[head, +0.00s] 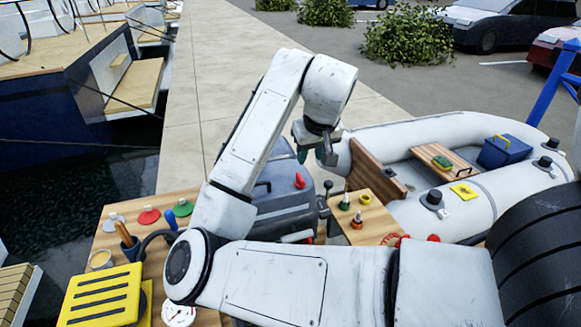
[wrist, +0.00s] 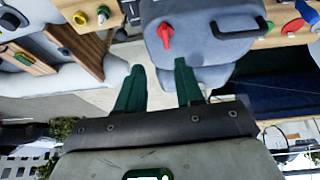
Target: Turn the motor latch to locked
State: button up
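The motor (head: 280,200) is a grey-blue cowl with a dark carry handle, partly hidden behind my arm in the head view. A red latch (head: 299,181) sits on its cover. The wrist view shows the red latch (wrist: 166,38) on the grey motor cover (wrist: 195,55), beside the black handle (wrist: 238,26). My gripper (head: 316,155) is above and behind the motor in the head view, apart from the latch. In the wrist view my gripper (wrist: 159,66) has two green fingers spread with nothing between them, short of the latch. I cannot read the latch's setting.
A wooden bench with red and green knobs (head: 149,216) and a yellow slotted box (head: 103,296) is at the lower left. A small panel with knobs (head: 362,215) is right of the motor. A grey inflatable boat (head: 455,212) lies beyond, right. Pavement behind is clear.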

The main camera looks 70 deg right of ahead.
aim_at(300, 177)
jog(key=shift+y, duration=0.3)
jog(key=x, duration=1)
jog(key=shift+w+f+p, duration=0.1)
jog(key=shift+w+p, duration=0.3)
grip_shut()
